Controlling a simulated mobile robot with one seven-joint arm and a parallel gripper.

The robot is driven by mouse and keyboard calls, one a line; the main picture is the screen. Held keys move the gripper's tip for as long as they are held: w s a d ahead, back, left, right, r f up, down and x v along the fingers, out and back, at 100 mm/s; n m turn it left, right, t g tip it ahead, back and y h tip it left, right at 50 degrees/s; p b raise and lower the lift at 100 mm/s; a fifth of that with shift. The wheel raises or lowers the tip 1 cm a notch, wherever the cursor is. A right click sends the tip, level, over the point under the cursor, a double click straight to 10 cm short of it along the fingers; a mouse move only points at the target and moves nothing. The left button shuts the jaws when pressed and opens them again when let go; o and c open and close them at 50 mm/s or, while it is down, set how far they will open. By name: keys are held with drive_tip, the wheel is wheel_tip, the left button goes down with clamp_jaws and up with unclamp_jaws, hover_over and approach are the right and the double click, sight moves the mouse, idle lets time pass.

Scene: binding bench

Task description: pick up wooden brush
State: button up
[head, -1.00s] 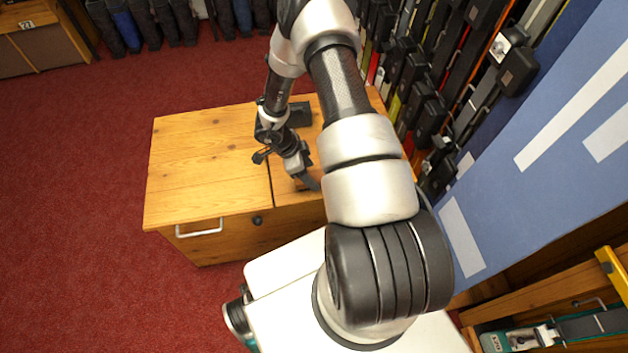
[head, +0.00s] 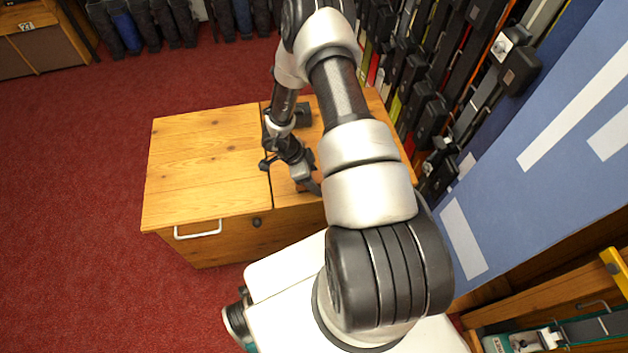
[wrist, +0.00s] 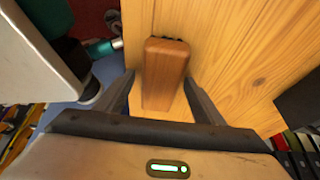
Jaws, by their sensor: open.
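The wooden brush (wrist: 166,72) is a reddish-brown block with a few dark bristles at its far end. In the wrist view it lies on the pale wooden bench top (wrist: 235,60), near its left edge. My gripper (wrist: 159,90) is open, with one finger on each side of the brush's near part. There is a visible gap at the left finger; whether either finger touches the brush I cannot tell. In the head view my gripper (head: 312,184) is low over the right part of the bench top (head: 205,150), and my arm mostly hides the brush.
A dark object (head: 303,115) lies at the back of the bench top. A rack of dark-bound gear (head: 425,110) stands close on the right, beside a blue panel (head: 560,130). The left part of the bench top is clear.

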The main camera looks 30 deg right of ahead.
sight(314, 177)
drive_tip(key=c, duration=1.3)
wheel_tip(314, 177, up, 18)
drive_tip(key=p, duration=0.5)
drive_tip(key=shift+r, duration=0.25)
